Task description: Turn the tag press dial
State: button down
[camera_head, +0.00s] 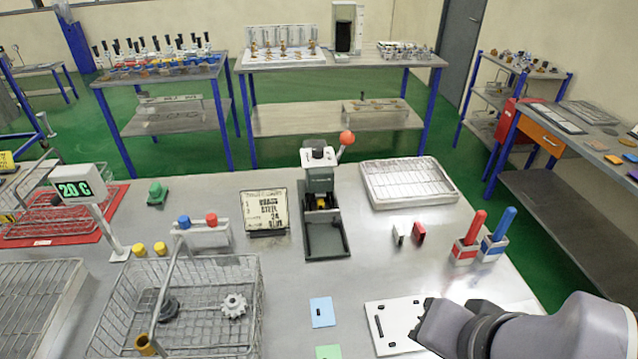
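The tag press (320,190) stands upright near the middle of the table, with a grey body and an open dark base. A lever with an orange-red ball (346,138) rises from its upper right. A white top part (318,155) with small dark marks may be the dial; it is too small to tell. My gripper (420,322) is at the lower right, over or beside a white plate (388,326) with a dark slot, well apart from the press. Its fingers do not show clearly, so I cannot tell whether it is open or shut.
A sign board (265,212) stands left of the press and a wire-rack tray (408,183) right of it. A wire basket (180,310) fills the front left. Red and blue handles (482,238) stand upright at right. Bare table lies between the press and the blue card (322,312).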

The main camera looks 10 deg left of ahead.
aim_at(318, 152)
jog(key=k+u, duration=0.1)
jog(key=u, duration=0.3)
jog(key=j+u, duration=0.1)
jog(key=u, duration=0.25)
jog(key=k+j+u, duration=0.1)
jog(key=u, duration=0.3)
jog(key=k+j+u, duration=0.1)
jog(key=u, duration=0.3)
